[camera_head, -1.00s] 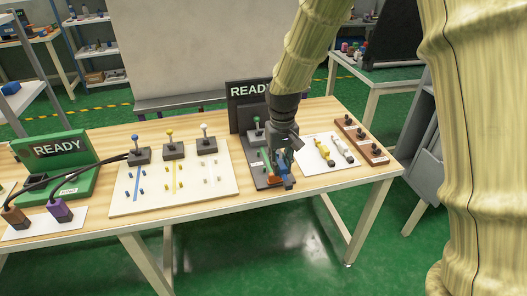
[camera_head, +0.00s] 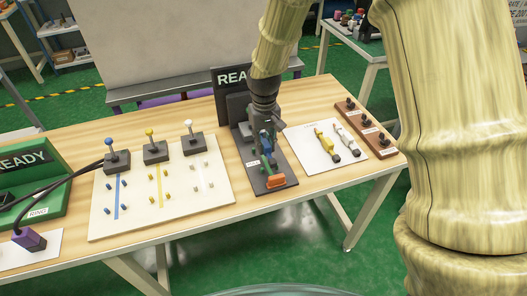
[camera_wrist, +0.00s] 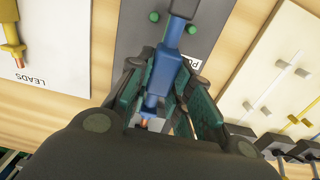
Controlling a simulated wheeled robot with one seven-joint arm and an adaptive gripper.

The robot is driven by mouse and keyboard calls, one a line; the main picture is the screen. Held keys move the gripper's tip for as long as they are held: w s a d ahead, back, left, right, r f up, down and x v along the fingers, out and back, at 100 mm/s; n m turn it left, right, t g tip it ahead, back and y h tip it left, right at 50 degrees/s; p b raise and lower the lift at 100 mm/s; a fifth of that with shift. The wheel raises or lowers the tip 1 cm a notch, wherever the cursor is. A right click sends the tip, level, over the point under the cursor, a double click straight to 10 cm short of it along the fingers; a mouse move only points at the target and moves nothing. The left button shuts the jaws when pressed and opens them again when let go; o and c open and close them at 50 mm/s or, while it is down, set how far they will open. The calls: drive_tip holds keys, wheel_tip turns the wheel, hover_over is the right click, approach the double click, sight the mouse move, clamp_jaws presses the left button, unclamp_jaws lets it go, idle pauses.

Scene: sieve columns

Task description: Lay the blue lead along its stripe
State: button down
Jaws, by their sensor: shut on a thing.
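The blue lead (camera_head: 265,141) is gripped between the fingers of my gripper (camera_head: 267,150), above the dark grey pull fixture (camera_head: 284,165). In the wrist view the blue lead (camera_wrist: 165,75) runs between both fingers, with a small orange part at its near end. I cannot tell whether it touches the fixture. The blue stripe (camera_head: 118,196) lies on the white board (camera_head: 216,192) at left, with blue pegs on both sides and a blue-topped post (camera_head: 116,159) at its far end. The stripe is bare.
Yellow (camera_head: 325,139) and white (camera_head: 346,145) leads lie on a white sheet right of the fixture. A brown rack (camera_head: 366,124) stands beyond. A READY sign (camera_head: 231,80) rises behind the fixture. The green READY station (camera_head: 40,180) with black cables stands at far left.

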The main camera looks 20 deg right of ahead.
sight(265, 160)
drive_tip(key=shift+f, duration=2.3)
drive_tip(key=shift+s+f, duration=0.1)
drive_tip(key=c, duration=1.3)
unclamp_jaws()
wheel_tip(265, 160, up, 12)
drive_tip(key=shift+a+r+b, duration=0.1)
drive_tip(key=shift+b, duration=0.35)
